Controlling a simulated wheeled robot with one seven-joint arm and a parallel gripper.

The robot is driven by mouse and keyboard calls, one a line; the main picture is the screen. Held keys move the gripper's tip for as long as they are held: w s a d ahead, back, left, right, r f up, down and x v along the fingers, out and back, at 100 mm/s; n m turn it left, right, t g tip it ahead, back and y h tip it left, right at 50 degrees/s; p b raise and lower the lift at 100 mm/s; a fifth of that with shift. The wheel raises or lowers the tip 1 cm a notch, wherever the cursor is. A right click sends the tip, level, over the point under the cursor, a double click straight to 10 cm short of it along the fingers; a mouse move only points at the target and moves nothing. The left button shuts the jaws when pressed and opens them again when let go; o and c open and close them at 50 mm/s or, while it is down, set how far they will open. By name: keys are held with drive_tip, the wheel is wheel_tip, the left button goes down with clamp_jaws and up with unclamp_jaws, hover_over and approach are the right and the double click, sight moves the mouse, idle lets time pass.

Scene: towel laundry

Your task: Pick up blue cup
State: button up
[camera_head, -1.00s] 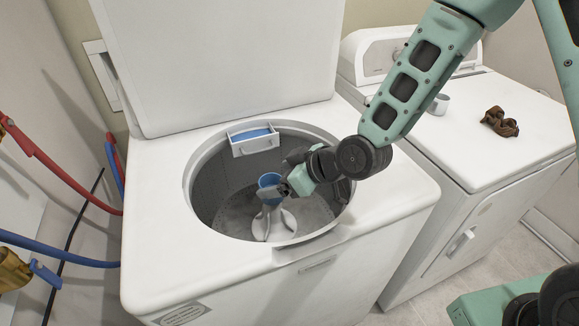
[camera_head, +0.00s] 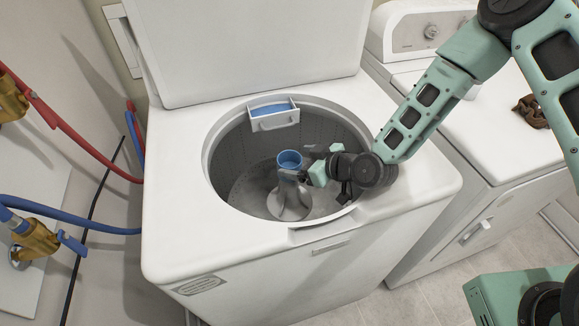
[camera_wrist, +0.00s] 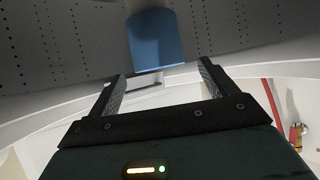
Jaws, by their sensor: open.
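The blue cup (camera_head: 289,160) stands upright on top of the grey agitator (camera_head: 290,200) inside the open washer drum. My gripper (camera_head: 302,175) is inside the drum, just right of the cup in the head view. Its fingertips are small and partly hard to make out there. Whether a finger touches the cup cannot be told.
The washer rim (camera_head: 215,205) surrounds the drum, and the raised lid (camera_head: 245,50) stands behind it. A drawer with blue contents (camera_head: 270,112) juts in at the back rim. A dryer (camera_head: 500,140) with a brown item (camera_head: 531,110) stands right. Hoses (camera_head: 70,135) hang left.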

sight(281, 158)
drive_tip(key=p+x, duration=0.1)
drive_tip(key=x, duration=0.5)
drive_tip(key=c, duration=1.1)
drive_tip(key=shift+o, duration=0.2)
wheel_tip(281, 158, up, 10)
drive_tip(key=shift+b, duration=0.8)
